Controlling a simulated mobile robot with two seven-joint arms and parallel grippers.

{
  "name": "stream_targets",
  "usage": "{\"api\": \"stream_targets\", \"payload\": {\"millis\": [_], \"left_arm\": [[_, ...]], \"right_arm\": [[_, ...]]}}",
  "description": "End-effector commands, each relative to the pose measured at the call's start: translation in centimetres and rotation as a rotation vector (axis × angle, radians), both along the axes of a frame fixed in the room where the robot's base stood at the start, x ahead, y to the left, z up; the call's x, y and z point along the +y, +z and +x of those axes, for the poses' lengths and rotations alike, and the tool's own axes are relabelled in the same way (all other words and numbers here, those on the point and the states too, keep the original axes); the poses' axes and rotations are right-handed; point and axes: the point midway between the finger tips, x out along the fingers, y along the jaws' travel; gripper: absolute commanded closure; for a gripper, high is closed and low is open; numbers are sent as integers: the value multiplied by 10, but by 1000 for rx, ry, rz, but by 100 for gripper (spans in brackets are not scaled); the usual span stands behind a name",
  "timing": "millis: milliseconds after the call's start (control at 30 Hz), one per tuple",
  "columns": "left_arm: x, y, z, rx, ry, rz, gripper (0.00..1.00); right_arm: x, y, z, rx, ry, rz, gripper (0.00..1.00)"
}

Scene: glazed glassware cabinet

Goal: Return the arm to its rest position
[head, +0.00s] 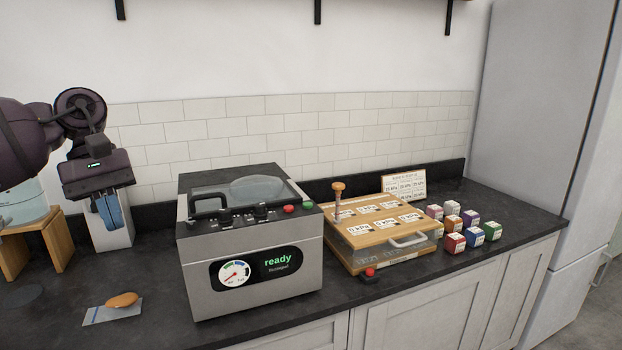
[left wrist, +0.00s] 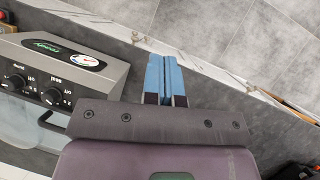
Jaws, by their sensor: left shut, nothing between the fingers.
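My left gripper (head: 110,212) hangs at the left of the head view, pointing down, in front of a white block-like stand and above the dark counter. Its blue fingers are shut with nothing between them; they also show closed together in the left wrist view (left wrist: 165,80). My left arm comes in from the left edge. The right gripper is not in view.
A grey machine (head: 250,245) reading "ready" stands right of the gripper. A wooden box (head: 385,259) and several coloured cubes (head: 455,243) are farther right. An orange-brown oval object (head: 122,300) lies at the front left. A wooden stand (head: 58,242) is at the far left.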

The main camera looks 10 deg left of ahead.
Motion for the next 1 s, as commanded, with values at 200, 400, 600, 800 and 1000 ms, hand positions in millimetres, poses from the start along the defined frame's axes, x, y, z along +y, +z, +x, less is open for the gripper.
{"api": "stream_targets", "payload": {"millis": [200,400,600,800,1000], "left_arm": [[-61,-56,8,130,156,-231,100],[-126,-105,8,373,416,-520,100],[-172,-138,9,714,729,-793,100],[-190,-169,13,1135,1064,-1030,100],[-182,-212,17,1626,1391,-1236,100]], "right_arm": [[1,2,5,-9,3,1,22],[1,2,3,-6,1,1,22],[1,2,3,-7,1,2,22],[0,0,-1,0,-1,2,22],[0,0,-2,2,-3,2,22]]}}
